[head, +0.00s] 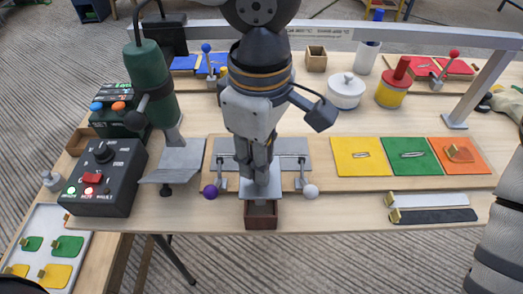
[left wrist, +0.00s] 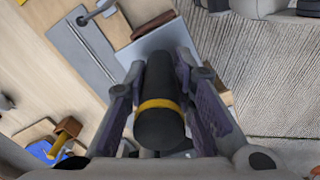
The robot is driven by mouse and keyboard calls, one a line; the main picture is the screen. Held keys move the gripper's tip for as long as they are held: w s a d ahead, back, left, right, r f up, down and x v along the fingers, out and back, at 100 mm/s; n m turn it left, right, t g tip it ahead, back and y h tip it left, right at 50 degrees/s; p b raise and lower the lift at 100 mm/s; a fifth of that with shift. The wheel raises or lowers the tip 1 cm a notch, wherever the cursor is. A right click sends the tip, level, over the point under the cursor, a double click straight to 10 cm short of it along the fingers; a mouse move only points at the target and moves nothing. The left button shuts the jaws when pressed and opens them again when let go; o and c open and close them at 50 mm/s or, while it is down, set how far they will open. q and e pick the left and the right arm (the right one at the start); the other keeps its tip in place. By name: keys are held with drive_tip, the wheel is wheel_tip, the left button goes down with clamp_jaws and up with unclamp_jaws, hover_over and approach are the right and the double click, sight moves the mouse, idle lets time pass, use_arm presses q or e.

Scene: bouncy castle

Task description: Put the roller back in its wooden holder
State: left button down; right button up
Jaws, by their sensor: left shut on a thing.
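My left gripper (head: 260,172) points down over the middle of the workbench, above a grey metal plate. In the left wrist view the left gripper (left wrist: 163,95) is shut on the roller (left wrist: 158,125), a black cylinder with a yellow band lying between its fingers. In the head view the gripper hides the roller. A brown wooden box (head: 261,216), which looks like the holder, sits at the bench's front edge, just in front of the gripper's tips. Its inside is only partly visible. My right gripper is out of view.
A purple ball knob (head: 210,191) and a white ball knob (head: 311,191) flank the gripper. A black control box (head: 104,178) and a green-handled tool (head: 155,85) stand left. Yellow, green and orange panels (head: 412,155) lie right. A grey rail (head: 400,38) crosses behind.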

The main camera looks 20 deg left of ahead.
use_arm(q)
drive_tip(key=shift+f, duration=0.15)
idle(0.3)
drive_tip(key=shift+f, duration=1.05)
drive_tip(key=shift+f, duration=0.15)
drive_tip(key=shift+f, duration=1.1)
drive_tip(key=shift+f, duration=0.1)
drive_tip(key=shift+f, duration=0.7)
